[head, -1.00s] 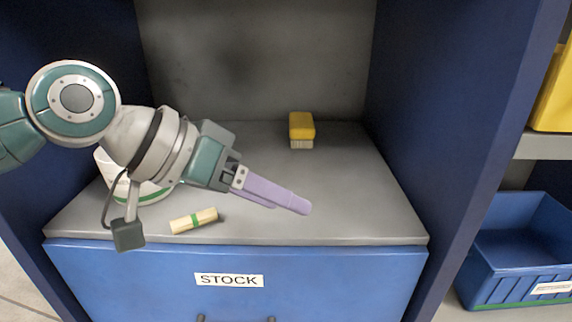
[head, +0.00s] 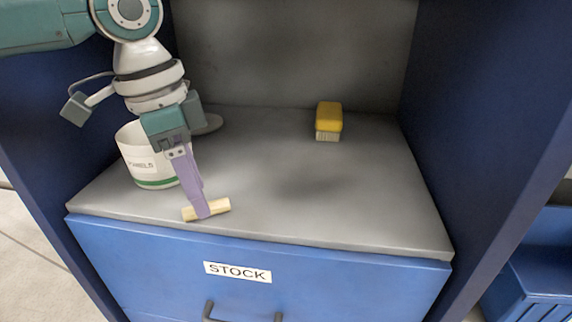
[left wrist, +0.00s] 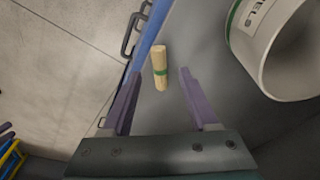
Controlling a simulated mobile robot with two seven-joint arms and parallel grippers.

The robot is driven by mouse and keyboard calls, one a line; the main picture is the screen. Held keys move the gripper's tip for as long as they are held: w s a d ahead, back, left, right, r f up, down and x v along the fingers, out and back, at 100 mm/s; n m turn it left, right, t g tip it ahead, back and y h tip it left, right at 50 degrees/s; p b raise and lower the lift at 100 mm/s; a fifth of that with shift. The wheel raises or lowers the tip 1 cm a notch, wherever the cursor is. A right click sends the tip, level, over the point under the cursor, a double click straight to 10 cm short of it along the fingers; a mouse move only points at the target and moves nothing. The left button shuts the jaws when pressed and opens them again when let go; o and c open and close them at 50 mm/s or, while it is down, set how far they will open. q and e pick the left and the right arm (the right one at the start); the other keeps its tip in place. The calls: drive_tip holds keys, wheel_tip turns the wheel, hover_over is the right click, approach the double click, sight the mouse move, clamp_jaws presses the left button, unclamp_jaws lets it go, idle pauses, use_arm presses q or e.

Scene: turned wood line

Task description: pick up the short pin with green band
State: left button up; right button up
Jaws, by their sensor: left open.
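The short pin with green band (head: 222,206) is a pale wooden cylinder lying on the grey shelf near its front edge. In the head view the fingers of my left gripper (head: 203,212) cover its middle and its band. In the left wrist view the pin (left wrist: 159,62) shows its green band and lies ahead, between the lines of the two fingers, touching neither there. My left gripper (left wrist: 155,78) is open and empty, with purple fingers pointing down toward the pin. My right gripper is not in view.
A white tub (head: 148,165) with a green stripe stands just behind and left of the pin. A yellow brush (head: 328,122) stands farther back on the right. A blue drawer front (head: 150,262) labelled STOCK is below the shelf.

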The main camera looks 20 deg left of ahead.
use_arm(q)
wheel_tip(320, 180, down, 2)
drive_tip(key=shift+w+d+f, duration=0.1)
drive_tip(key=shift+w+d, duration=0.05)
clamp_jaws()
idle(0.4)
